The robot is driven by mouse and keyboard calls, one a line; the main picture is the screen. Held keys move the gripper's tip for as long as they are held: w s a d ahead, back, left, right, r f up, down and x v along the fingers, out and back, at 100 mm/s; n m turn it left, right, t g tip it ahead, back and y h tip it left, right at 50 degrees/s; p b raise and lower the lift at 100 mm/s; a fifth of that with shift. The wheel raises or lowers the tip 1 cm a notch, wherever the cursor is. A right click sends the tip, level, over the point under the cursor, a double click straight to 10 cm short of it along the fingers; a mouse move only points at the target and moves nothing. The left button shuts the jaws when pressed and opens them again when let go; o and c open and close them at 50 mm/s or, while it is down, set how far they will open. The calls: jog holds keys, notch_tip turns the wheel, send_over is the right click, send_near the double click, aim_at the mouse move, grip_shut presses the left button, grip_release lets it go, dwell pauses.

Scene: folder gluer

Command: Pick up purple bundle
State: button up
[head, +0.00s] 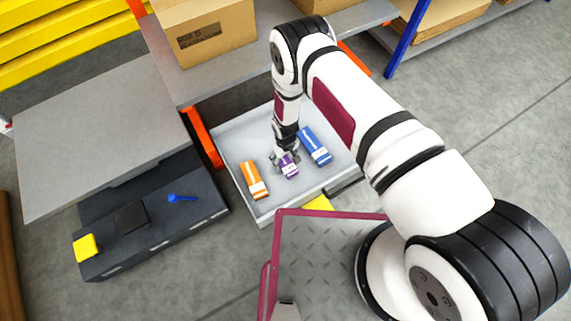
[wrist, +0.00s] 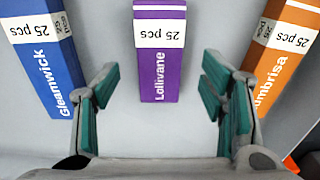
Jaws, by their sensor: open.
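The purple bundle (head: 288,168) lies on a light grey tray (head: 236,147) in the head view, between an orange bundle and a blue one. In the wrist view the purple bundle (wrist: 160,70) has a white "25 pcs" band and the word "Lollivane". My gripper (head: 284,156) is right over the purple bundle and hides part of it in the head view. In the wrist view my gripper (wrist: 160,90) is open, with the near end of the purple bundle between its teal-padded fingers and a gap on both sides. I cannot tell the height of the fingertips above the tray.
The orange bundle (head: 254,180) and blue bundle (head: 314,146) lie on either side; in the wrist view the blue one (wrist: 45,60) is left and the orange one (wrist: 282,60) right. A cardboard box (head: 205,32) stands on a shelf behind. A dark cabinet (head: 160,225) stands left.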

aim_at(286, 163)
notch_tip(286, 163, down, 4)
jog(key=shift+b, duration=0.75)
jog(key=shift+r, duration=0.1)
jog(key=shift+c, duration=0.6)
jog(key=c, duration=1.2)
jog(key=shift+o, duration=0.2)
